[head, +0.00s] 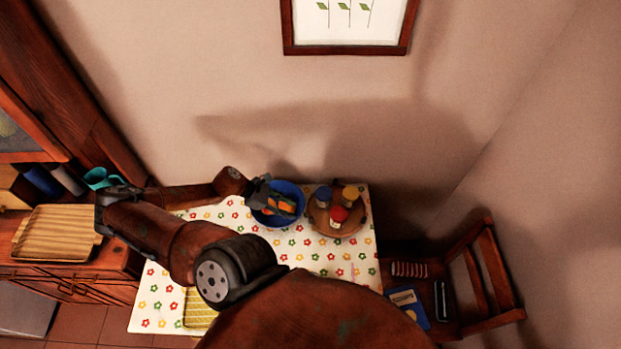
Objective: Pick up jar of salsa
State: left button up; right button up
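Several small jars stand on a round wooden tray (318,222) at the back right of the table. One has a red lid (338,213), one a blue lid (323,194) and one a yellow lid (350,193). Labels are too small to read, so I cannot tell which is salsa; the red-lidded one is nearest the front. My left gripper (264,193) is at the left rim of a blue bowl, left of the tray and apart from the jars. It is too small and dark to tell if it is open or shut. My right gripper is not in view.
The blue bowl (291,187) holds orange and green pieces. A flowered tablecloth (325,252) covers the table; its front is partly hidden by my body. A chair (482,275) with small items stands at right. A wooden tray (55,232) and cups (100,178) are on the left cabinet.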

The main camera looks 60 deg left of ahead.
aim_at(339, 215)
jog(key=u, duration=0.05)
jog(key=k, duration=1)
jog(key=u, duration=0.4)
